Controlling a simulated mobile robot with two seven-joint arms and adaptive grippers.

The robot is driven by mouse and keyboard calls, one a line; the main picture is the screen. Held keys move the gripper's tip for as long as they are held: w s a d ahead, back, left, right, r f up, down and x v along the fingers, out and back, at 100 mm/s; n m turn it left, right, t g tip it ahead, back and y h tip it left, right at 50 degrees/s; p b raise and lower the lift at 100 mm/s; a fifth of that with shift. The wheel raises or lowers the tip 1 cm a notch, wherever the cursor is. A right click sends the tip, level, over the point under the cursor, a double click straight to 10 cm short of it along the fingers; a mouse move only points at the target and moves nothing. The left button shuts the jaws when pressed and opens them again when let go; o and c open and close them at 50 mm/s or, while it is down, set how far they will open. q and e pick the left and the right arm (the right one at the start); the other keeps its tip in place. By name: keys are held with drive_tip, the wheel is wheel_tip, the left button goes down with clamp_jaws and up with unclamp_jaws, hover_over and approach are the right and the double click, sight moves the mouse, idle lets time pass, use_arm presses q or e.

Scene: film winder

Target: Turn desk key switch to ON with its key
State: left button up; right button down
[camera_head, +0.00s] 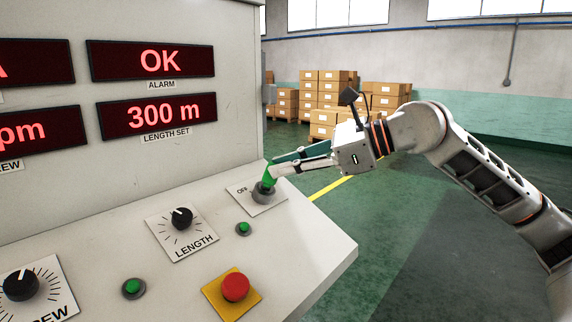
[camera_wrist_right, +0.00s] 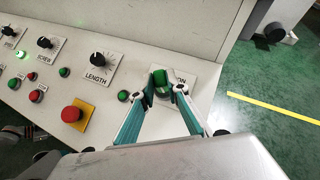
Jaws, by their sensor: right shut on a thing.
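The desk key switch (camera_head: 263,194) is a round metal lock on a white plate at the right end of the sloped desk. The key has a green head (camera_head: 269,175) and stands in the switch. My right gripper (camera_head: 272,172) reaches in from the right and is shut on the green key head. In the right wrist view the fingertips (camera_wrist_right: 163,92) are on both sides of the green key (camera_wrist_right: 161,82). In the head view the OFF label shows left of the switch; in the wrist view the ON label shows beside the key.
Left of the switch is the LENGTH knob (camera_head: 181,217). A green button (camera_head: 243,229) and a red mushroom button (camera_head: 235,287) on a yellow plate are nearer the front. The upright display panel (camera_head: 230,120) rises behind the desk. Open floor lies to the right.

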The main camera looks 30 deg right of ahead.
drive_tip(key=shift+f, duration=0.35)
drive_tip(key=c, duration=1.9)
unclamp_jaws()
drive_tip(key=shift+w, duration=0.2)
drive_tip(key=v, duration=1.2)
